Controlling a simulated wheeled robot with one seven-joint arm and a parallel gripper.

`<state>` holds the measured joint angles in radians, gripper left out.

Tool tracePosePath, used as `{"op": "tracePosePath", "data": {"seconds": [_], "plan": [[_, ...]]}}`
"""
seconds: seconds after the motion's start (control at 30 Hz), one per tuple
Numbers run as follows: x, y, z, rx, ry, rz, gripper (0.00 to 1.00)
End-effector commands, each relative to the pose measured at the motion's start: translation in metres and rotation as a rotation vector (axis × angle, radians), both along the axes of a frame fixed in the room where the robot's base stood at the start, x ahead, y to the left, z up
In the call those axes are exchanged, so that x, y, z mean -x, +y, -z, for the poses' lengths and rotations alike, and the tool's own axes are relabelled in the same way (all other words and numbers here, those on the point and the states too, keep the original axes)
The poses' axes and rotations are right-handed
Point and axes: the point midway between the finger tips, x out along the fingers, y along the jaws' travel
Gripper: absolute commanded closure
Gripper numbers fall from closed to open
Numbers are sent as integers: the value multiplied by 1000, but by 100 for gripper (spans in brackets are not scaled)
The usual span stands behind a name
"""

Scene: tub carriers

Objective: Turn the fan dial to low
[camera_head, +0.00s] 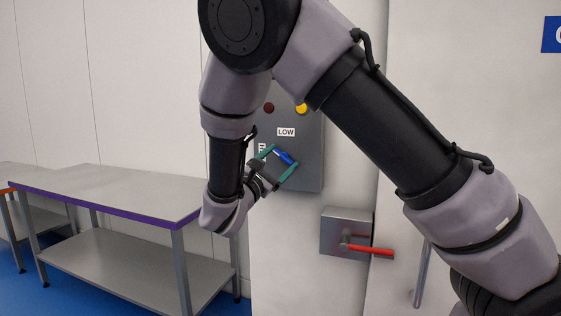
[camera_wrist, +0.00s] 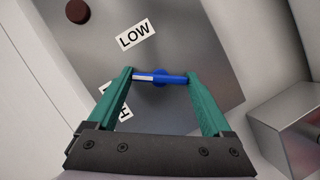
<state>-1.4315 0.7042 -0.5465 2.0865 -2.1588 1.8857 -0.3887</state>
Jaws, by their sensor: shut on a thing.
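The blue fan dial (camera_wrist: 166,80) sits on a grey control panel (camera_head: 312,150). Its bar has a white mark on the left part in the wrist view. A white LOW label (camera_wrist: 135,34) is above the dial and slightly left. A second label (camera_wrist: 122,111) at lower left is partly hidden by a finger; an H shows. The white mark points between these two labels. My gripper (camera_wrist: 160,77), with green fingers, is shut on the ends of the dial bar. In the head view, my gripper (camera_head: 284,157) is at the panel, with the bar tilted from upper left to lower right.
A dark red lamp (camera_head: 269,107) and a yellow lamp (camera_head: 301,107) are on the panel above. A metal box with a red lever (camera_head: 370,251) is at lower right. A steel table (camera_head: 120,189) with a purple edge stands left.

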Motion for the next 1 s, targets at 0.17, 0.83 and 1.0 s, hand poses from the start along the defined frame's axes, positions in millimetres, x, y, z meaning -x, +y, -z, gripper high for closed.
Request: {"op": "tracePosePath", "data": {"seconds": [0.17,0.83,1.0], "plan": [[0,2,0,-158,-54,-1,72],[0,3,-3,-723,-259,1,72],[0,3,-3,-818,-292,1,72]]}}
